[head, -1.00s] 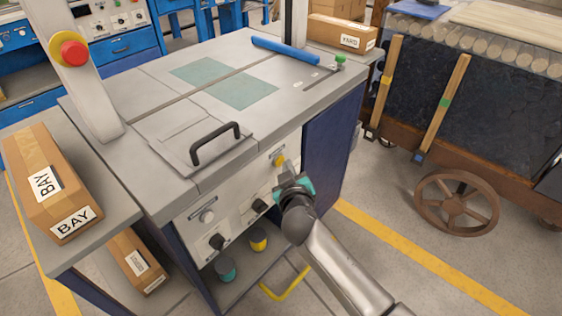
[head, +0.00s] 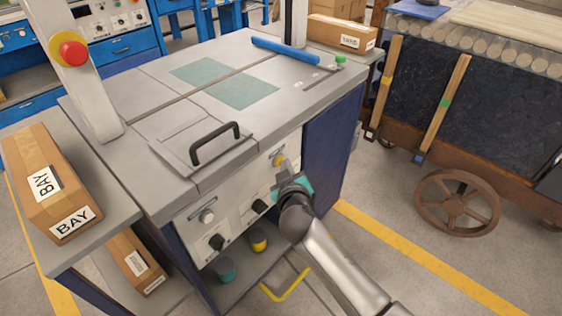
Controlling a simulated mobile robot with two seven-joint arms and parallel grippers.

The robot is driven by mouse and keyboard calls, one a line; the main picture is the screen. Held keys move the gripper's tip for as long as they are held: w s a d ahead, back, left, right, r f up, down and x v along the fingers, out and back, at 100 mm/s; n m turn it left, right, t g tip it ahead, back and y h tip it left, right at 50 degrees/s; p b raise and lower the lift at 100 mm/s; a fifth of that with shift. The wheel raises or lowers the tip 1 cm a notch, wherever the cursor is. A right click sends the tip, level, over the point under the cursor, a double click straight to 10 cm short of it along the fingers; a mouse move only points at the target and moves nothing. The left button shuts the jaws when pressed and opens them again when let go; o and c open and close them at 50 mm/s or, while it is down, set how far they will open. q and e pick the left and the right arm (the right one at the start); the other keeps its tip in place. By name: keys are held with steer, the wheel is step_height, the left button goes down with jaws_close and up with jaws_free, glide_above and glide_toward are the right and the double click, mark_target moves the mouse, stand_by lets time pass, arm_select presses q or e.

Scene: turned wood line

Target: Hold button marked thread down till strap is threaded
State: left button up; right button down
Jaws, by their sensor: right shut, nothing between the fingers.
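The grey machine (head: 150,105) has a pale front panel with a yellow button (head: 279,159), a white round button (head: 207,216) and black knobs (head: 216,242). I cannot read any marking by them, so which one is marked thread cannot be told. My right gripper (head: 284,172) is shut and empty at the panel's right part, its fingertips just below the yellow button. Whether it touches the panel or a button is unclear, and it hides part of the panel. No strap can be made out for certain. My left gripper is out of view.
A black handle (head: 215,142) and a blue bar (head: 285,50) are on the machine top. A red button (head: 74,53) is on the left post. A BAY carton (head: 48,182) stands on the left shelf. A wheeled cart (head: 455,130) stands at right, with open floor before it.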

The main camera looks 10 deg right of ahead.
stand_by(0.7)
steer(key=shift+s+d+p, duration=0.35)
steer(key=shift+s+d, duration=0.1)
steer(key=shift+s, duration=0.2)
steer(key=s+d, duration=0.1)
steer(key=s, duration=0.1)
steer(key=s+d+p, duration=0.1)
steer(key=s+d, duration=0.1)
steer(key=shift+p, duration=0.3)
stand_by(0.4)
